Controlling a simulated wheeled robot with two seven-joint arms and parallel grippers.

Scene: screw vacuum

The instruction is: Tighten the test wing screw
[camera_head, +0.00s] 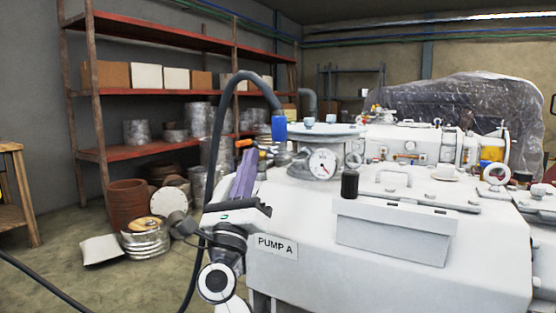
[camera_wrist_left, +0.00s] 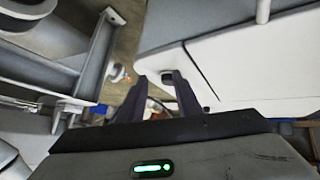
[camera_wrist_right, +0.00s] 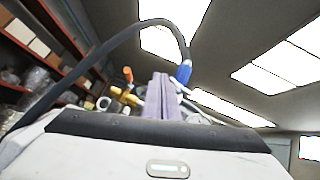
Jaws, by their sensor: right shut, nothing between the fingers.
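My right gripper (camera_head: 246,160) shows in the head view with its purple fingers pointing up, at the left end of the white pump housing (camera_head: 390,245) labelled PUMP A. In the right wrist view its fingers (camera_wrist_right: 160,80) are together and empty. Beyond them are yellow-brass fittings (camera_wrist_right: 125,95) with an orange part (camera_wrist_right: 128,73), apart from the fingertips. I cannot tell which part is the test wing screw. My left gripper (camera_wrist_left: 158,78) shows only in the left wrist view; its dark fingers stand apart with nothing clearly between them, near white machine surfaces.
A black hose with a blue end (camera_head: 279,128) arches above my right gripper to the pump top. A dial gauge (camera_head: 322,163) stands to the right. Red shelves (camera_head: 165,90) and scrap cans stand behind left. Open floor (camera_head: 70,265) lies at left.

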